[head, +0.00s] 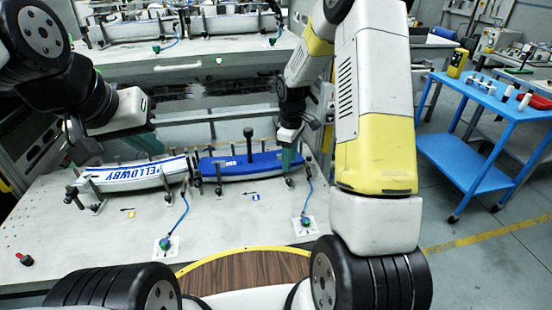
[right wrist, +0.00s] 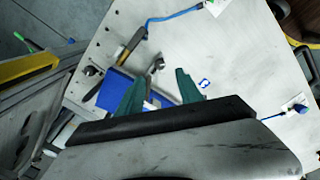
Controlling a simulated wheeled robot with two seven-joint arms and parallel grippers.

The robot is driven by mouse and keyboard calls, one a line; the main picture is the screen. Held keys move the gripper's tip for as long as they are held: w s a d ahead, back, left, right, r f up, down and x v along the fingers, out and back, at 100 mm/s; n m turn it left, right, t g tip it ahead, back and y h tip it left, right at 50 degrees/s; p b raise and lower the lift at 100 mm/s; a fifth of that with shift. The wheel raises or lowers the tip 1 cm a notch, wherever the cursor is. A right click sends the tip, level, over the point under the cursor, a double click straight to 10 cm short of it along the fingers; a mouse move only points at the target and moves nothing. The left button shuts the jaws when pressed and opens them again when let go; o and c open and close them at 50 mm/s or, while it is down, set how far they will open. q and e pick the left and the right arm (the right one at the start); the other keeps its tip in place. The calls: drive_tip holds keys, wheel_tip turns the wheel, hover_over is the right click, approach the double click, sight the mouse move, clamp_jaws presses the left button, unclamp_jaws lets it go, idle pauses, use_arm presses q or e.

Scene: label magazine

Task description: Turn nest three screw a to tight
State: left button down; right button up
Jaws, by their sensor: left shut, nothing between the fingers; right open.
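The blue bumper-like piece (head: 240,164) lies in the front right nest, with a black upright handle in its middle. A white piece with blue lettering (head: 135,175) lies in the front left nest. My right gripper (head: 291,160) is open above the right end of the blue piece. In the right wrist view its teal fingers (right wrist: 160,92) are spread, with the blue piece (right wrist: 120,88) behind them and a clamp screw (right wrist: 157,64) just beyond. I cannot tell which nest is three. My left gripper (head: 152,146) is shut and empty above the white piece.
Blue-corded green-topped devices stand on the bench at front centre (head: 165,243) and front right (head: 306,222). More nests (head: 130,30) stand on the raised rear shelf.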

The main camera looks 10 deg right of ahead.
sight(289, 180)
wheel_tip(289, 180, down, 8)
drive_tip(key=shift+r, duration=0.1)
drive_tip(key=shift+c, duration=0.4)
clamp_jaws()
